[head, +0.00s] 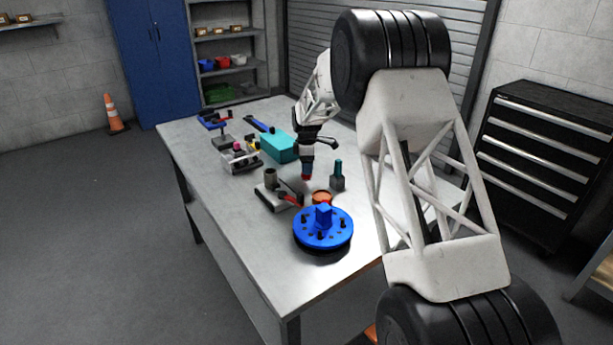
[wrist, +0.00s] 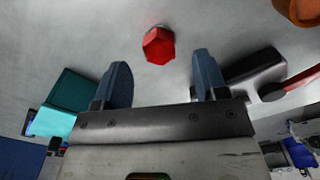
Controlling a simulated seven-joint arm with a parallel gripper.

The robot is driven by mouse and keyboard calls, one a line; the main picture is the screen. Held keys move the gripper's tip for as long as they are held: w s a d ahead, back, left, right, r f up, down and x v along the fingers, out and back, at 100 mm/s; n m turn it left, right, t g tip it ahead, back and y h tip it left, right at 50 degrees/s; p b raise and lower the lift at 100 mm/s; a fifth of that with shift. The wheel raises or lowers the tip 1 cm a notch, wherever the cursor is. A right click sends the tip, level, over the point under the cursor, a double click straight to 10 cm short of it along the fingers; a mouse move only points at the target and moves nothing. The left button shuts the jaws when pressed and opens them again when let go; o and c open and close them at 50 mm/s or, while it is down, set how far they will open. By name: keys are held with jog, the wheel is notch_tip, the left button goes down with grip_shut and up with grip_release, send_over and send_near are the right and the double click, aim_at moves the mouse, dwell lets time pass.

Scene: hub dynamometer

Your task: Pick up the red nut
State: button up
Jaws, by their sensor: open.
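The red nut (wrist: 158,45) is a hexagonal piece on the grey tabletop. In the wrist view it sits just beyond the fingertips, roughly centred in the gap between them. My gripper (wrist: 162,72) is open and empty, with its two blue-grey fingers apart. In the head view my gripper (head: 306,166) points down over the middle of the table. A small patch of red shows at its tips there, most likely the nut, partly hidden by the fingers.
A teal box (head: 279,147) stands behind my gripper. A grey fixture with a red handle (head: 290,199), an orange round part (head: 321,197), a dark block with a teal pin (head: 338,178) and a blue hub (head: 323,240) stand nearby. The table's front left is clear.

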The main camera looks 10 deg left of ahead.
jog(key=shift+f, duration=1.65)
jog(key=shift+c, duration=0.2)
jog(key=c, duration=1.1)
jog(key=shift+o, duration=0.2)
jog(key=shift+r, duration=0.2)
jog(key=shift+r, duration=1.45)
jog(key=shift+s+r, duration=0.2)
jog(key=shift+s, duration=0.05)
jog(key=s+d, duration=0.1)
jog(key=s, duration=0.3)
jog(key=s+d+r, duration=0.1)
jog(key=s+d, duration=0.1)
jog(key=s, duration=0.3)
jog(key=s+d, duration=0.2)
jog(key=s, duration=0.3)
jog(key=shift+s+d+r, duration=0.15)
jog(key=shift+s+d, duration=0.05)
jog(key=shift+d, duration=0.05)
